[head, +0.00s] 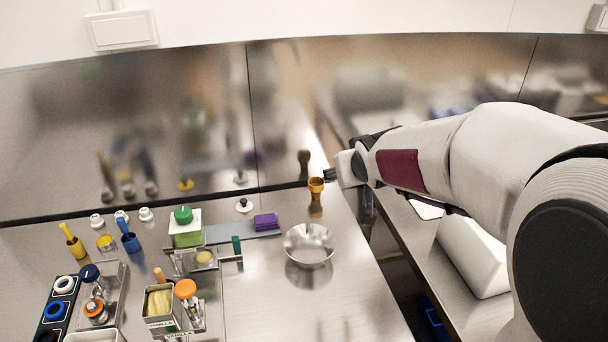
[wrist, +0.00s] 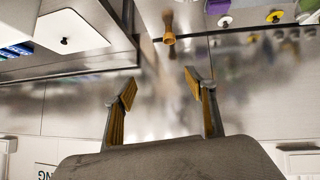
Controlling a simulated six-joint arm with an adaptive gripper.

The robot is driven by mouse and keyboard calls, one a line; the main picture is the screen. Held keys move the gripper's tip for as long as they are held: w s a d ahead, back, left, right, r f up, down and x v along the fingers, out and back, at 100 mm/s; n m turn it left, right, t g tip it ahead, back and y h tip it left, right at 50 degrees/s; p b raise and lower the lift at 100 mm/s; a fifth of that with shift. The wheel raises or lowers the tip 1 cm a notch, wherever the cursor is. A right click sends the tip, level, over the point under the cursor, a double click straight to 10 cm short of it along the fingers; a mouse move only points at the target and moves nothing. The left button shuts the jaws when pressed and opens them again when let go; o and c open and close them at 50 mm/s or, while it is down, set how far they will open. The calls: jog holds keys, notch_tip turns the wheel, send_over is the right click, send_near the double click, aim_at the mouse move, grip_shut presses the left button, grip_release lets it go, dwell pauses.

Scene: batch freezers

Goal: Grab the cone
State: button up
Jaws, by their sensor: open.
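The cone (head: 316,186) is small and golden orange-brown. In the head view it is upright near the back of the steel counter, beside the back wall, with a darker shape directly below it that may be its reflection. The cone also shows near the top middle of the wrist view (wrist: 169,38). My gripper (head: 331,174) is just to the right of the cone in the head view, seen from the side and partly hidden by its own wrist. In the wrist view my gripper (wrist: 160,86) has its two yellow-padded fingers apart, with nothing between them. The cone lies beyond the fingertips.
A steel bowl (head: 309,246) stands in front of the cone. A purple block (head: 266,221) and a green-lidded container (head: 185,228) are to the left, with several tubs and scoops farther left. A dark gap (head: 385,240) runs along the counter's right edge.

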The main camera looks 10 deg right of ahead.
aim_at(316, 190)
jog(key=w+d+f+n+t+y, duration=0.1)
jog(key=w+f+t, duration=0.1)
jog(key=w+f, duration=0.7)
jog(key=w+d+f+n+t+y, duration=0.1)
jog(key=w+d+f+y, duration=0.1)
jog(key=w+f, duration=0.65)
jog(key=shift+t+y, duration=0.7)
jog(key=shift+t, duration=0.1)
jog(key=w+f, duration=0.2)
jog(key=f, duration=0.1)
jog(key=w+a+f, duration=0.1)
jog(key=w+f, duration=0.2)
jog(key=shift+w+a, duration=0.1)
jog(key=shift+w, duration=0.15)
jog(key=shift+x, duration=1.15)
jog(key=shift+f, duration=0.1)
